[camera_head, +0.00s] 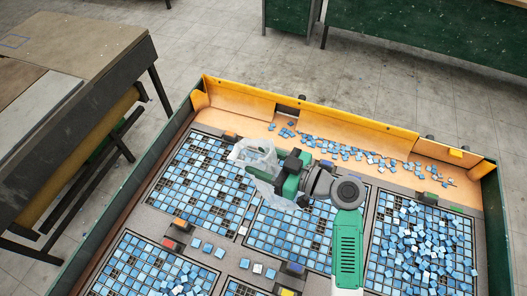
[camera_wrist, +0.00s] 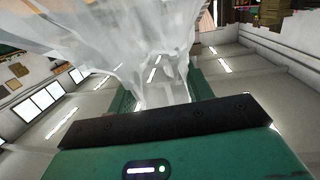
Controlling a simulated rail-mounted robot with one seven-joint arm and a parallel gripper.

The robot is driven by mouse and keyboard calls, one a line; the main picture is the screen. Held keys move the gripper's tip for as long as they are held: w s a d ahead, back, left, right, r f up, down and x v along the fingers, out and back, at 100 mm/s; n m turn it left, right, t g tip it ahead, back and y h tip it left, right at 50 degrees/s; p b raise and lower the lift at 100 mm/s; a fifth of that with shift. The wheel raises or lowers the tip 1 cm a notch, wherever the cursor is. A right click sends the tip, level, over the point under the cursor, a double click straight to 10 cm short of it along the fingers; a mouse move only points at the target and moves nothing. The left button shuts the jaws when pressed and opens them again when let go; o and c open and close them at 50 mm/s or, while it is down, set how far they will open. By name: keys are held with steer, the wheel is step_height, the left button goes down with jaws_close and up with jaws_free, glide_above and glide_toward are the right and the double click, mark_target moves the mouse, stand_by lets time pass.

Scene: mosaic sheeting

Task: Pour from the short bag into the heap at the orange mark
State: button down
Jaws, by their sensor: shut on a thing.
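A clear, crumpled plastic bag (camera_head: 253,157) is held by my gripper (camera_head: 278,180) above the top of the tiled panels. It also fills the upper part of the wrist view (camera_wrist: 120,40), between the jaws. My gripper is shut on it. I see no tiles inside the bag, and I cannot tell which way its mouth faces. An orange mark (camera_head: 180,223) lies on the grey strip at the left, with another orange-toned mark (camera_head: 230,136) at the top of the left panel. A heap of loose blue tiles (camera_head: 415,240) covers the right panel; a smaller heap (camera_head: 187,281) lies at lower left.
Loose tiles (camera_head: 345,151) lie scattered in the orange trough (camera_head: 240,98) along the far edge. A few more (camera_head: 208,248) lie on the grey strip. Green walls (camera_head: 120,195) border the work area. A desk (camera_head: 75,45) stands at the left.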

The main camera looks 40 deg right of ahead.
steer(key=g+h+p, duration=0.1)
steer(key=g+p, duration=0.1)
steer(key=p, duration=0.3)
steer(key=w+f+g+h+p, duration=0.1)
steer(key=g+p, duration=0.2)
steer(key=p, duration=0.3)
steer(key=w+g+p, duration=0.1)
steer(key=g+p, duration=0.1)
steer(key=p, duration=0.4)
steer(key=shift+a+f+g+h, duration=0.25)
steer(key=shift+a+g+h, duration=0.05)
steer(key=shift+a+h, duration=0.1)
steer(key=shift+f, duration=0.45)
steer(key=shift+s+b, duration=0.1)
steer(key=shift+b, duration=0.2)
steer(key=shift+w+a+r+g+h+p, duration=0.2)
steer(key=shift+w+r+g+h+p, duration=0.25)
steer(key=shift+g+p, duration=0.45)
steer(key=shift+w+a+r+g+h+p, duration=0.15)
steer(key=shift+w+r+g+p, duration=0.1)
steer(key=shift+w+g+p, duration=0.5)
stand_by(2.4)
